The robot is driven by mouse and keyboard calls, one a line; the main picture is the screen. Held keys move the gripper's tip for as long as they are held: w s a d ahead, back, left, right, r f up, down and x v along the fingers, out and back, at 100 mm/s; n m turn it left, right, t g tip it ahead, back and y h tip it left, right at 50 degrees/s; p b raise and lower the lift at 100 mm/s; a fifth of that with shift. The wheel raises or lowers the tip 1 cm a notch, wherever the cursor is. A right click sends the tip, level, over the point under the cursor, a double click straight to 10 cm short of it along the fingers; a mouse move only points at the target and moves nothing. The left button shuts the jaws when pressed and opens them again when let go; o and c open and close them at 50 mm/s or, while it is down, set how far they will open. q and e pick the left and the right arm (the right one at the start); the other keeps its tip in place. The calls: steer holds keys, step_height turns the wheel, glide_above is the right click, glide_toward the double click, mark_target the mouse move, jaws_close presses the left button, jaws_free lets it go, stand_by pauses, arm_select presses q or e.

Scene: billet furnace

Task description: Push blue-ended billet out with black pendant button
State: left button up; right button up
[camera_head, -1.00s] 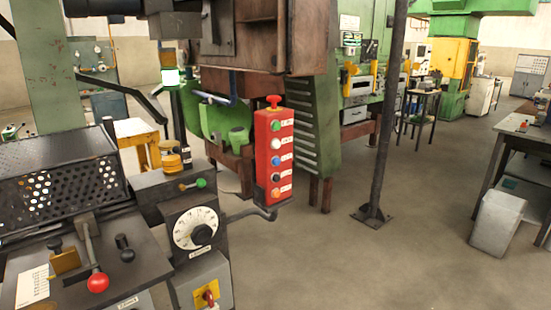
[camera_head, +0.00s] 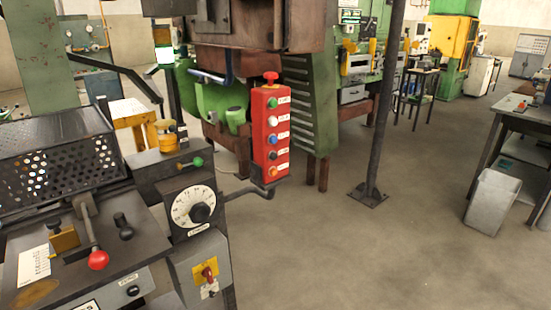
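The red pendant box (camera_head: 263,130) stands upright on a bent arm in the middle of the head view. Its buttons run from top to bottom: green (camera_head: 272,102), white (camera_head: 273,121), blue (camera_head: 273,139), black (camera_head: 273,155) and orange (camera_head: 273,171). A red mushroom knob (camera_head: 270,77) sits on top. Small white labels are beside the buttons, too small to read. No billet with a blue end can be made out. Neither of my grippers is in view.
A machine with a perforated guard (camera_head: 60,165), a red-knobbed lever (camera_head: 98,259) and a round dial (camera_head: 194,207) fills the lower left. A dark post (camera_head: 385,110) stands right of the pendant. A grey bin (camera_head: 492,201) and workbench are at right. The floor between is clear.

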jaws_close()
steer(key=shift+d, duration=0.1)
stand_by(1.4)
